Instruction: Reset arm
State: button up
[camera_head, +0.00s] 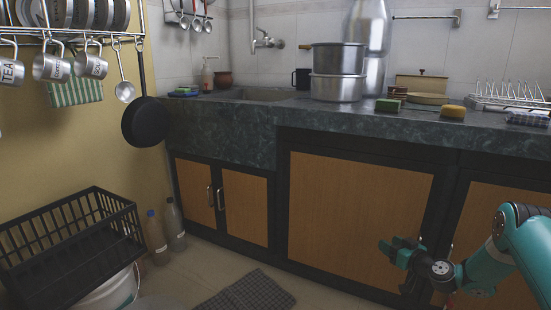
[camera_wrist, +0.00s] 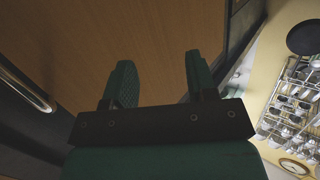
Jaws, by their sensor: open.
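My gripper (camera_head: 392,250) is at the lower right of the head view, in front of the wooden cabinet door (camera_head: 345,210) under the counter. Its teal arm reaches in from the right edge. In the wrist view my gripper (camera_wrist: 158,75) shows two green fingers spread apart with nothing between them. Behind the fingers is the brown wooden door panel (camera_wrist: 110,35). I cannot tell whether the fingertips touch the door. Steel canisters (camera_head: 370,30) stand stacked on the counter, behind the steel pots (camera_head: 338,75).
The dark stone counter (camera_head: 300,113) runs above the cabinets. A black rack (camera_head: 65,240) and two bottles (camera_head: 173,225) stand at the left. A checked mat (camera_head: 245,293) lies on the floor. Mugs (camera_head: 50,67) and a black pan (camera_head: 144,122) hang at the upper left. Some floor is clear.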

jog(key=a+r+n+g+y, duration=0.3)
jog(key=a+r, duration=0.7)
jog(key=s+a+r+n+g, duration=0.2)
jog(key=s+a+r+g, duration=0.5)
jog(key=s+a+r, duration=0.65)
jog(key=s+a+r+g+h, duration=0.1)
jog(key=s+r+g, duration=0.1)
jog(key=s, duration=0.8)
jog(key=s+a+r+g+h+p, duration=0.1)
jog(key=s+a+r+g+h, duration=0.15)
jog(key=s, duration=0.75)
jog(key=s+a+r+g, duration=0.1)
jog(key=s+r, duration=0.1)
jog(key=s, duration=0.8)
notch_tip(320, 180, up, 38)
jog(key=p, duration=3.8)
jog(key=shift+d+r+m, duration=0.2)
jog(key=shift+m, duration=0.1)
